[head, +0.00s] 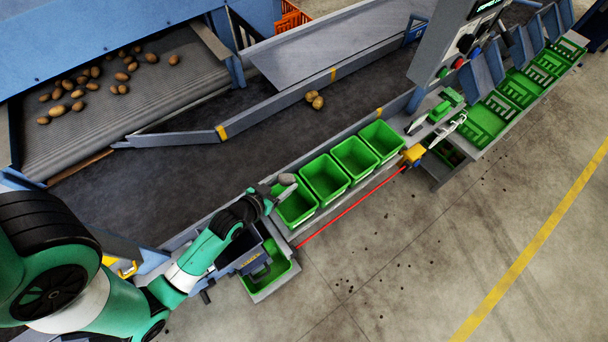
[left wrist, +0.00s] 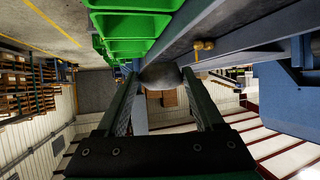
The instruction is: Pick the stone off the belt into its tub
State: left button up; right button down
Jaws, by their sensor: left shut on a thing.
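The stone (head: 287,179) is a grey, rounded lump held at the tip of my left gripper (head: 276,187), above the nearest of the green tubs (head: 299,207) in the row. In the left wrist view the stone (left wrist: 160,75) sits between the two fingers of my left gripper (left wrist: 160,92), which is shut on it. The dark belt (head: 260,140) runs behind the tub row. Which tub is the stone's own I cannot tell. My right gripper is not in view.
More green tubs (head: 354,158) continue the row up to the right. A red line (head: 350,208) runs along the tubs' front. The floor (head: 420,270) beyond is open.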

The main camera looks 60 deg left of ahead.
pick_arm(q)
notch_tip(320, 180, down, 6)
jog(key=b, duration=0.6)
jog(key=shift+s, duration=0.25)
jog(key=o, duration=1.5)
jog(key=p+v, duration=0.1)
jog(key=v, duration=1)
jog(key=shift+s+d+r+p, duration=0.15)
jog(key=shift+s+d+p, duration=0.05)
jog(key=shift+p, duration=0.1)
